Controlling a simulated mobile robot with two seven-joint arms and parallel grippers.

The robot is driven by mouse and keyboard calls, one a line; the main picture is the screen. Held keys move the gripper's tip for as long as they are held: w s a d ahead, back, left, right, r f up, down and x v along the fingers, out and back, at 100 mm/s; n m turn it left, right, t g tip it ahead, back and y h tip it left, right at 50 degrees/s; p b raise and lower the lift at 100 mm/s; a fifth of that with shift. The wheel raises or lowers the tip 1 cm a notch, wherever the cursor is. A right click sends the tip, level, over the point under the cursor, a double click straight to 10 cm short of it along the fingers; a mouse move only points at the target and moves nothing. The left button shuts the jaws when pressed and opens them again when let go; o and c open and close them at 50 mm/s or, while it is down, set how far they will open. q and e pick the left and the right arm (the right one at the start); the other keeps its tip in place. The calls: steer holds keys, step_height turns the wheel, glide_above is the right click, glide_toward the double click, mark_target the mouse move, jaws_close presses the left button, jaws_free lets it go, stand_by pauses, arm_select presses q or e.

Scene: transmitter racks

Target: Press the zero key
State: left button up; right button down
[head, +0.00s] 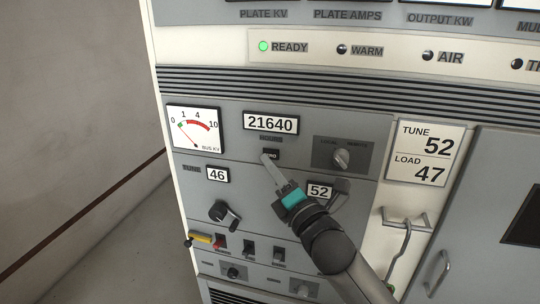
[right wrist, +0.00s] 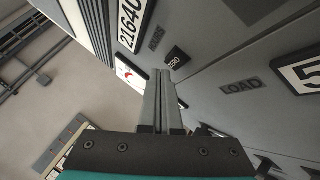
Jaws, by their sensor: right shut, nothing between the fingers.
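The zero key (head: 271,154) is a small black key with white lettering, just below the 21640 hours counter (head: 271,123) on the grey rack panel. In the right wrist view the zero key (right wrist: 175,56) lies just beyond the fingertips. My right gripper (head: 267,160) is shut and empty, its tips at the lower left of the key and hiding part of it. In the right wrist view its closed fingers (right wrist: 160,74) point toward the key; I cannot tell whether they touch it. My left gripper is not in view.
A bus kV meter (head: 195,129) is left of the counter, and a local/remote knob (head: 341,158) is to the right. Below are a crank (head: 224,214) and several switches. A hanging hook handle (head: 404,236) is at right. Open floor lies left of the rack.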

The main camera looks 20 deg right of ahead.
steer(key=shift+w+d, duration=0.1)
steer(key=shift+w, duration=0.05)
stand_by(0.4)
steer(key=shift+w+d, duration=0.15)
steer(key=shift+w, duration=0.1)
steer(key=shift+w+d, duration=0.25)
steer(key=shift+w, duration=0.05)
stand_by(0.7)
stand_by(0.4)
steer(key=shift+s+a+p, duration=0.35)
steer(key=shift+s+a, duration=0.1)
steer(key=shift+s, duration=0.25)
steer(key=s+a, duration=0.1)
steer(key=s, duration=0.1)
steer(key=s+a+p, duration=0.1)
steer(key=s, duration=0.1)
steer(key=shift+a, duration=0.4)
